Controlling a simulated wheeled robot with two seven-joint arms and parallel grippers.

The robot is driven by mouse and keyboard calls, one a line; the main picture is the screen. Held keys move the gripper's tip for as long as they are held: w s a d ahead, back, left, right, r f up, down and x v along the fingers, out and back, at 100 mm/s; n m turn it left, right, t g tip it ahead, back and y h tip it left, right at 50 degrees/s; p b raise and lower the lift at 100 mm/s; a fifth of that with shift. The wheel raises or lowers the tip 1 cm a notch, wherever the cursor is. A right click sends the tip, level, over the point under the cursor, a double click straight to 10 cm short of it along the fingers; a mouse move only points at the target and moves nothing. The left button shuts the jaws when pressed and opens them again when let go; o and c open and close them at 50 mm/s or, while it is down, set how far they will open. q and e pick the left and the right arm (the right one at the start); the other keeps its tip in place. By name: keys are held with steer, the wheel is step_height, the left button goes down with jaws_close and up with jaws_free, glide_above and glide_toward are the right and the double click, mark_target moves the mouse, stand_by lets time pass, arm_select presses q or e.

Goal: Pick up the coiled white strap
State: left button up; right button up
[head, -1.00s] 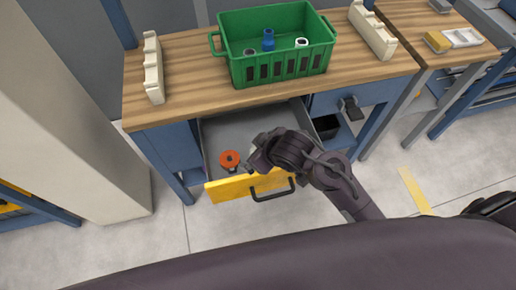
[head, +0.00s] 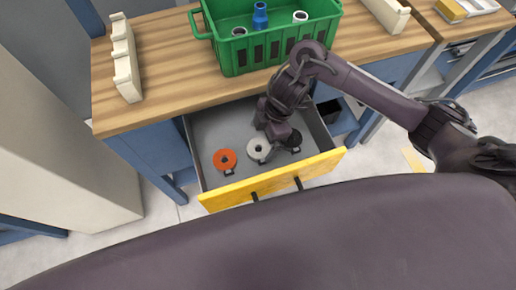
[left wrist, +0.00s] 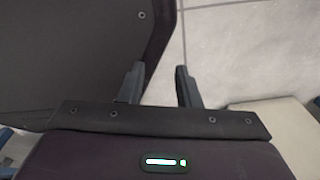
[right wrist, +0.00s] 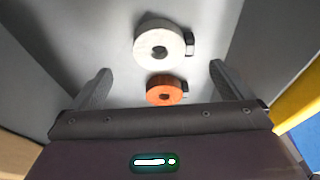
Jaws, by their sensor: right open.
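The coiled white strap (head: 259,149) lies on the floor of the open drawer, between an orange coil and a black coil. In the right wrist view the white strap (right wrist: 160,44) lies ahead of the fingers, with a dark buckle at its right side. My right gripper (head: 273,138) reaches down into the drawer beside the white strap. In the right wrist view its two fingers (right wrist: 154,85) are apart with nothing gripped between them. My left gripper (left wrist: 157,82) shows only in its own wrist view, fingers apart and empty, above the pale floor.
The orange coil (head: 225,160) lies left of the white one, the black coil (head: 293,140) right of it. The drawer has grey walls and a yellow front (head: 330,162). A green crate (head: 270,50) with pipe pieces stands on the workbench (head: 165,70) above, beside a cream rack (head: 125,60).

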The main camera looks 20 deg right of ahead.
mark_target(260, 150)
steer(key=x, duration=0.3)
steer(key=b+x, duration=0.1)
steer(key=shift+s+d+f, duration=0.25)
steer(key=shift+s+f, duration=0.05)
steer(key=shift+f, duration=0.2)
steer(key=shift+a+f, duration=0.1)
steer(key=shift+f, duration=0.25)
steer(key=c, duration=1.1)
arm_select(q)
steer(key=shift+w+f, duration=0.45)
steer(key=shift+w, duration=0.2)
arm_select(e)
steer(key=shift+r, duration=0.15)
